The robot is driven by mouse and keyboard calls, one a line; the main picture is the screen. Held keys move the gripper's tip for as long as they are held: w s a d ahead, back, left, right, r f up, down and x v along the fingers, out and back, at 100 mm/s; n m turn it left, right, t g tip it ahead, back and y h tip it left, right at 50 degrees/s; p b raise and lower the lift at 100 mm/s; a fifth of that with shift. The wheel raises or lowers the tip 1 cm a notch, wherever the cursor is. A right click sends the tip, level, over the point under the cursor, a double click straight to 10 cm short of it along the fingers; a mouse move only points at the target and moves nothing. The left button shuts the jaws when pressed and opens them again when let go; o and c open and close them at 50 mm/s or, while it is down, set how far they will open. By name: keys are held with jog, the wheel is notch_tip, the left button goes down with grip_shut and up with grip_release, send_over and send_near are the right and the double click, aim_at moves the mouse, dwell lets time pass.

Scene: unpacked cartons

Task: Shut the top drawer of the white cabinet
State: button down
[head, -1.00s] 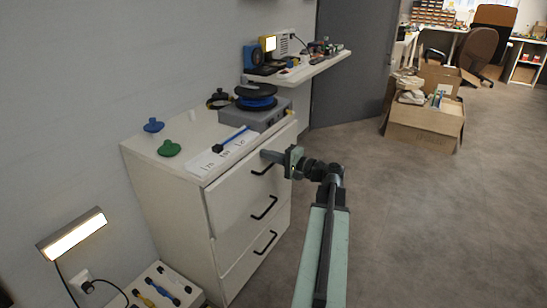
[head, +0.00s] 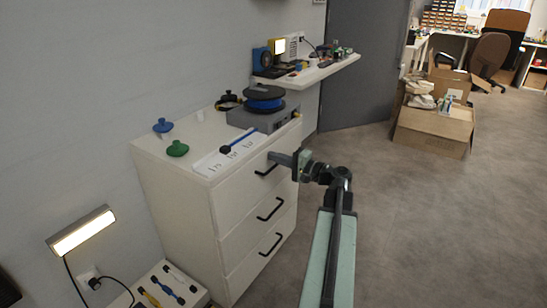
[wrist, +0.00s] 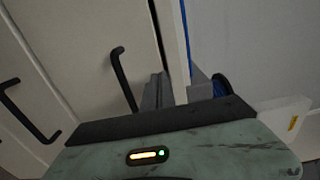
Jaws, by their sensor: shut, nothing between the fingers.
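The white cabinet (head: 172,205) stands against the wall at left of centre in the head view. Its top drawer (head: 238,190) looks flush or nearly flush with the drawers below. The drawer's black handle (head: 267,168) also shows in the wrist view (wrist: 122,78). My gripper (head: 274,157) is shut and empty, its tips at the upper part of the drawer front, just above the handle. In the wrist view my fingers (wrist: 158,92) are beside the drawer's top edge; I cannot tell whether they touch. A thin dark gap runs along that edge.
On the cabinet top are a grey device with a blue spool (head: 264,100), a green knob (head: 177,149), a blue knob (head: 162,126) and a labelled white strip (head: 220,158). Open floor (head: 410,230) lies to the right.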

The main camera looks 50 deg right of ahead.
jog(key=v, duration=1.2)
